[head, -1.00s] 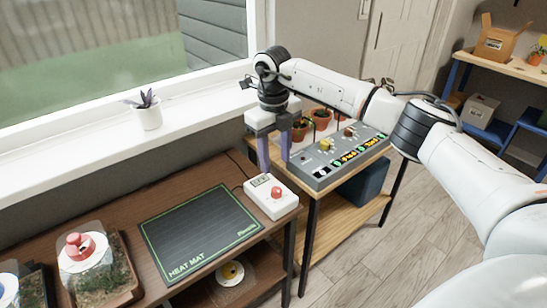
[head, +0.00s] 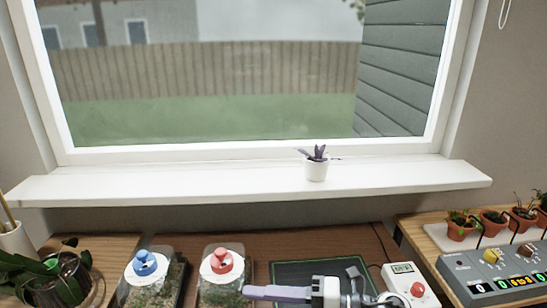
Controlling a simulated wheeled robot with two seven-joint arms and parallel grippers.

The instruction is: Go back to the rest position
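My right gripper (head: 250,293) shows at the bottom of the head view, its fingers pointing left over the near part of the heat mat (head: 300,272). The fingers overlap from this angle, so I cannot tell whether they are open or shut. No object shows in them. The white box with a red button (head: 417,289) and a small display stands right of the mat. My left gripper is not in view.
Two clear-covered planters with a blue knob (head: 146,263) and a red knob (head: 222,260) stand left of the mat. A grey control panel (head: 482,287) and several potted seedlings (head: 460,225) are at right. A white pot (head: 316,171) stands on the windowsill (head: 200,188).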

